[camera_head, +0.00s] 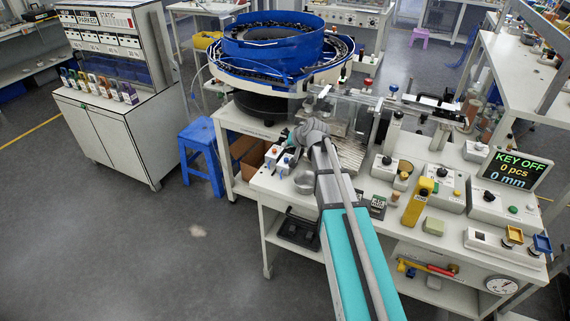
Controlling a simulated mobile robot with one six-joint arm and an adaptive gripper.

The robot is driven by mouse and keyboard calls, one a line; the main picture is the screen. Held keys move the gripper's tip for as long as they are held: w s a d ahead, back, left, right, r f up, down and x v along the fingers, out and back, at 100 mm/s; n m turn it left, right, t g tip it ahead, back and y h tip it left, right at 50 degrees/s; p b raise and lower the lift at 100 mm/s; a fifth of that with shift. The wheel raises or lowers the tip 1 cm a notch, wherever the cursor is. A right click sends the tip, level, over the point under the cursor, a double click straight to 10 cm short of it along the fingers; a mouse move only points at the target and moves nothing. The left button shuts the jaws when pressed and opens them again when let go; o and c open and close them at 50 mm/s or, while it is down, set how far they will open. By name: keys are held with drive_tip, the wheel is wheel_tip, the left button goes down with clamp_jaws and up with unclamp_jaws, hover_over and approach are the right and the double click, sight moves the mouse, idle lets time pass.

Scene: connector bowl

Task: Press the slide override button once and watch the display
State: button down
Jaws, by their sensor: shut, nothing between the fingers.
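The display (510,170) on the right of the bench reads KEY OFF, 0 pcs, 0 mm. My arm reaches from the bottom of the view to the back left of the bench. My gripper (296,136) is at its far end, shut and empty, its fingertips small and partly hidden by the wrist. A small white box with coloured buttons (284,163) stands just below and left of it; I cannot tell whether they touch. Other button boxes (446,188) stand right of my arm. No label that I can read marks the slide override button.
A blue feeder bowl (272,42) stands behind my gripper. A slide rail (385,102) runs to the right. A blue stool (202,150) stands left, with open floor in front.

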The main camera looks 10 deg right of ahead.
sight(287, 159)
drive_tip(key=shift+f+b, duration=1.35)
drive_tip(key=shift+f, duration=0.35)
drive_tip(key=shift+f, duration=0.2)
drive_tip(key=shift+s+f+b, duration=0.1)
drive_tip(key=shift+f+b, duration=0.15)
drive_tip(key=shift+b, duration=0.2)
drive_tip(key=shift+f+b, duration=0.5)
idle(1.2)
drive_tip(key=shift+r, duration=0.2)
drive_tip(key=shift+r+p, duration=0.8)
drive_tip(key=shift+p, duration=0.2)
drive_tip(key=shift+r, duration=0.1)
drive_tip(key=shift+r+p, duration=2.4)
drive_tip(key=shift+p, duration=0.1)
